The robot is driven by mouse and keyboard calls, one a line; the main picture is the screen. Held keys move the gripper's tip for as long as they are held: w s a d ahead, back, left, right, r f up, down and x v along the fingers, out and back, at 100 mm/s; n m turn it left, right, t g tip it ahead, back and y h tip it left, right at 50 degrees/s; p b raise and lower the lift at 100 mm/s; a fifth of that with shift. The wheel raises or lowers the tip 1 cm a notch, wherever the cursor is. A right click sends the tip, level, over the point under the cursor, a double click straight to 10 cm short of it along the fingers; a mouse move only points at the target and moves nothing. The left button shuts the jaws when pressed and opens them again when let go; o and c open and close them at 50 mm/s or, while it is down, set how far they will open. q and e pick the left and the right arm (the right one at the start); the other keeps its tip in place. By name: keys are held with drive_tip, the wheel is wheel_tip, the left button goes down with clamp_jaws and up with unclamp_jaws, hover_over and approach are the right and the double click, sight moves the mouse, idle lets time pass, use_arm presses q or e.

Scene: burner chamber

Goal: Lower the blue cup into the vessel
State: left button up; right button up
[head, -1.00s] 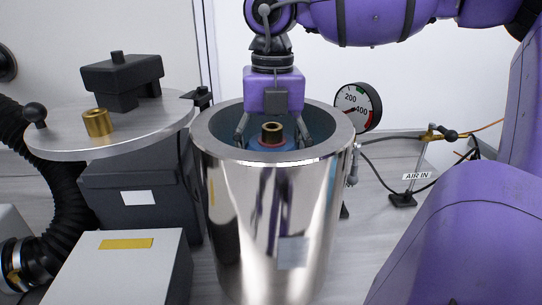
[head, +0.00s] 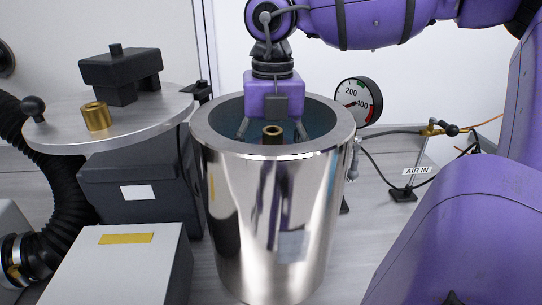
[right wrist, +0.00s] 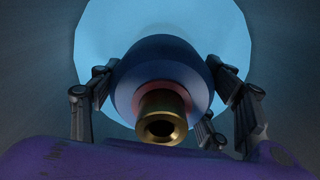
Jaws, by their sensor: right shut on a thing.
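The vessel (head: 270,220) is a tall, shiny metal cylinder with an open top, upright in the middle of the head view. My right gripper (head: 272,128) points down into its mouth, with its fingers inside the rim. It is shut on the blue cup (right wrist: 160,62), which has a reddish ring and a brass neck (right wrist: 160,126) on top. In the head view only the brass neck (head: 272,133) shows above the near rim; the cup's body is hidden by the wall. In the right wrist view a pale blue round area lies beyond the cup. My left gripper is not in view.
A round metal lid plate (head: 150,125) with a black handle and brass fitting stands left of the vessel. Grey box (head: 120,270) is at front left. A pressure gauge (head: 358,102) is close behind the vessel's right side, with an air line (head: 405,190) further right.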

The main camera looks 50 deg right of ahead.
drive_tip(key=shift+f, duration=0.25)
drive_tip(key=o, duration=2.2)
wheel_tip(320, 180, up, 12)
drive_tip(key=shift+s, duration=0.1)
